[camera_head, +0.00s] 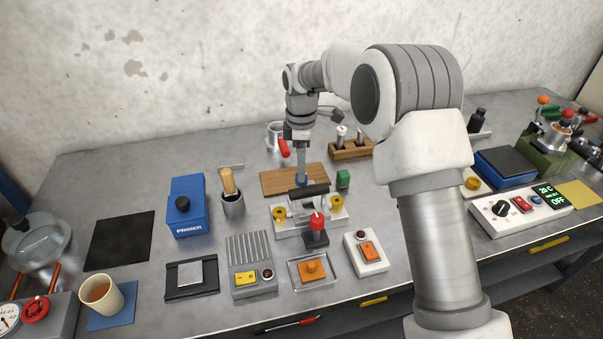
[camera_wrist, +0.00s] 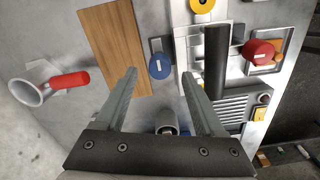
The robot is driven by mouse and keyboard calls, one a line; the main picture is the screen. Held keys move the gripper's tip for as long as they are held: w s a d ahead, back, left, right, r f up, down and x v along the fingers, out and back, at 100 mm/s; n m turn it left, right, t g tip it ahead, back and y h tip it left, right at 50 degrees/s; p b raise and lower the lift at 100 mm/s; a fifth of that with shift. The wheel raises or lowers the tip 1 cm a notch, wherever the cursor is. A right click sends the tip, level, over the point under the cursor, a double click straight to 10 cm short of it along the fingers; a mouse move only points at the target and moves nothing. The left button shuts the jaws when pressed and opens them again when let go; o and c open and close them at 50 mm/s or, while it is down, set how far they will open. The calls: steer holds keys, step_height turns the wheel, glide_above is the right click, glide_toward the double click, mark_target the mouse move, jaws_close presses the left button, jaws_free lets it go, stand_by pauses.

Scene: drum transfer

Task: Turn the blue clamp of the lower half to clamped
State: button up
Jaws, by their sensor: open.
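The blue clamp (camera_wrist: 160,67) shows in the wrist view as a round blue knob with a white mark on a grey base, beside the metal fixture (camera_wrist: 181,44). My gripper (camera_wrist: 160,73) is open, and the knob appears between its two fingertips; I see no contact. In the head view the gripper (camera_head: 301,174) points down behind the fixture's black bar (camera_head: 308,191), with a bit of blue at its tips. The red clamp (camera_wrist: 258,50), on the bar's other side, also shows in the head view (camera_head: 317,222). Yellow knobs (camera_head: 279,213) flank the fixture.
A wooden board (camera_head: 281,180) lies behind the fixture. A mug with a red handle (camera_wrist: 68,82) stands farther off. Switch boxes (camera_head: 367,253) are in front.

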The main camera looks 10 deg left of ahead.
steer(key=shift+f, duration=1.65)
jaws_close()
